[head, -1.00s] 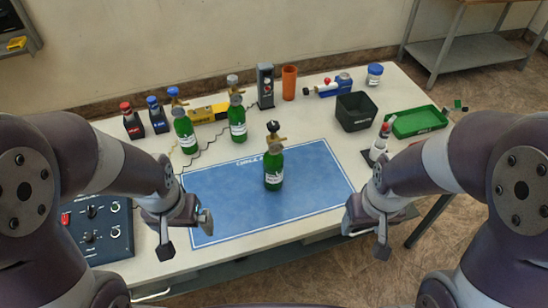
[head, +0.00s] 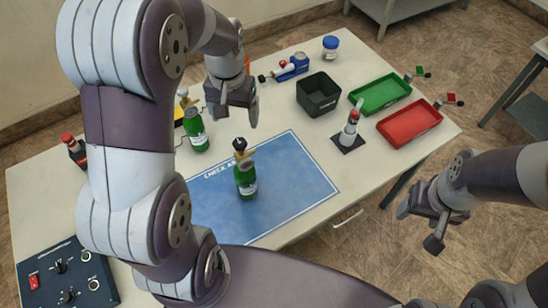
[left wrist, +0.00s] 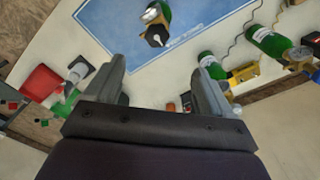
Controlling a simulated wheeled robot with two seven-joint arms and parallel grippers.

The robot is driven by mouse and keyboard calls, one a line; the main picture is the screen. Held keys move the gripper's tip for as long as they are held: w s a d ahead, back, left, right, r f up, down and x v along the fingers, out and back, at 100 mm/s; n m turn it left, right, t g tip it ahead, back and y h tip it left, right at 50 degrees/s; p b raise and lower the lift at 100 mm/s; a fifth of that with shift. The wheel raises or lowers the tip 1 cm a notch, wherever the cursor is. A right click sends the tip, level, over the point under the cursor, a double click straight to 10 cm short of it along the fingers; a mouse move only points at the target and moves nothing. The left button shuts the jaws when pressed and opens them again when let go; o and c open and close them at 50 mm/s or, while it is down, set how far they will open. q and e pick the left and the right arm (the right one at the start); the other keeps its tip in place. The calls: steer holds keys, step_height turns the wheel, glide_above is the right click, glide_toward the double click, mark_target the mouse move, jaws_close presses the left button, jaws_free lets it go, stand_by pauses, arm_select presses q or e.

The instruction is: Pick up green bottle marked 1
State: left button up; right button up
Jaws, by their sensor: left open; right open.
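A green bottle with a white label and dark-topped brass valve (head: 246,180) stands upright on the blue mat (head: 290,190); its top also shows in the left wrist view (left wrist: 158,18). A second green bottle (head: 196,132) stands behind the mat. The left wrist view shows two green bottles beyond the mat, one nearer the jaws (left wrist: 211,66) and one farther right (left wrist: 268,42). I cannot read a number on any label. My left gripper (head: 239,112) is open and empty, above the table behind the mat bottle. My right gripper (head: 421,228) is open and empty, off the table's right side.
A black bin (head: 319,94), green tray (head: 380,94) and red tray (head: 410,123) are on the table's right. A white red-topped item (head: 349,131) stands on a dark base. A control box (head: 66,278) is at the front left. My left arm hides part of the table.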

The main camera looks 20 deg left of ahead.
arm_select(q)
steer(key=shift+d+f, duration=0.2)
steer(key=shift+f, duration=0.05)
steer(key=p, duration=0.2)
glide_above(243, 154)
steer(key=f, duration=0.4)
steer(key=shift+a+f, duration=0.35)
steer(key=shift+a, duration=0.05)
steer(key=f, duration=0.2)
steer(key=f+p, duration=0.1)
steer(key=f, duration=0.3)
steer(key=shift+w+d+f+p, duration=0.25)
steer(key=shift+p, duration=0.15)
steer(key=shift+s+f, duration=0.1)
steer(key=shift+f, duration=0.2)
jaws_close()
arm_select(e)
steer(key=r, duration=0.3)
steer(key=shift+s+d+r, duration=0.1)
steer(key=shift+s+r, duration=0.25)
steer(key=shift+r, duration=0.05)
